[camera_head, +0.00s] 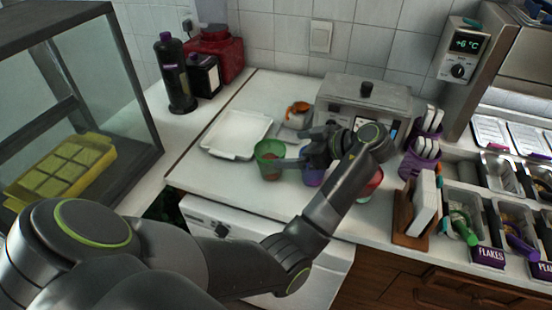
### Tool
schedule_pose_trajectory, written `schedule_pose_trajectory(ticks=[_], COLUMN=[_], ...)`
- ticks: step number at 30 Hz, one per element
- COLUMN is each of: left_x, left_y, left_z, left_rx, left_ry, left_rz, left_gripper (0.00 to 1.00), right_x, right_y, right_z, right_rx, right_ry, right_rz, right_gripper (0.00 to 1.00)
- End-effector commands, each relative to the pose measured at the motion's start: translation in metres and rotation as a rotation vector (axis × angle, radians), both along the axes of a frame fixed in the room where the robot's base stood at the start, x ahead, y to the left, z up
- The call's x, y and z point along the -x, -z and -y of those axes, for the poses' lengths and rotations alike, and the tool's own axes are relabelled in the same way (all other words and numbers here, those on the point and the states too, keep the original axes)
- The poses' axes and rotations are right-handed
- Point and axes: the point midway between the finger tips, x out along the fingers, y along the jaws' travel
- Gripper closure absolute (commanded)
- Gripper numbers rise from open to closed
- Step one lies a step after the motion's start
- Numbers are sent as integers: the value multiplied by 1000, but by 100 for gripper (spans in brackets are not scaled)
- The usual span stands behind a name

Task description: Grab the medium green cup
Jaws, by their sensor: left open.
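The green cup (268,155) stands upright on the white counter, right of a white tray. It is translucent, with something brownish low inside. My left gripper (289,150) comes in from the right side of the cup, with its fingers pointing left. It is open; the nearer finger reaches the cup's right side, and I cannot tell whether it touches. A purple cup (313,178) stands partly hidden under the gripper. A red cup (372,186) is partly hidden behind my left forearm. My right gripper is not in view.
The white tray (236,134) lies left of the green cup. Behind the gripper are an orange item (298,109) and a metal lidded box (364,98). A wooden napkin holder (409,220) and topping bins stand at right. Dark bottles (174,75) stand at back left.

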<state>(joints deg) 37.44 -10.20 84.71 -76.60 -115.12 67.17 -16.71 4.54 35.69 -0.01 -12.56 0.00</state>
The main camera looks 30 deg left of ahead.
Motion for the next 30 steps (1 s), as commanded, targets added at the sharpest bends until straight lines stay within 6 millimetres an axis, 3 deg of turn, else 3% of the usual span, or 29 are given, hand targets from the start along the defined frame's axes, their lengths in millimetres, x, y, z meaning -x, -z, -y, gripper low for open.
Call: schedule_pose_trajectory(ticks=[3,8,15,23,30], left_x=[1,2,3,3,3], left_y=[9,13,29,32,32], left_z=[-12,-28,-55,-58,-58], left_rx=[-2,-3,-2,0,0], left_ry=[-1,-1,0,1,1], left_rz=[0,-2,-1,0,0], left_gripper=[3,3,3,3,32], right_x=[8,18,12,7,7], right_y=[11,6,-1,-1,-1], right_z=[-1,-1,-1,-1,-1], right_rx=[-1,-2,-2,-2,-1], right_ry=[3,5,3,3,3], right_rz=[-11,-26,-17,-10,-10], right_gripper=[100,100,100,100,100])
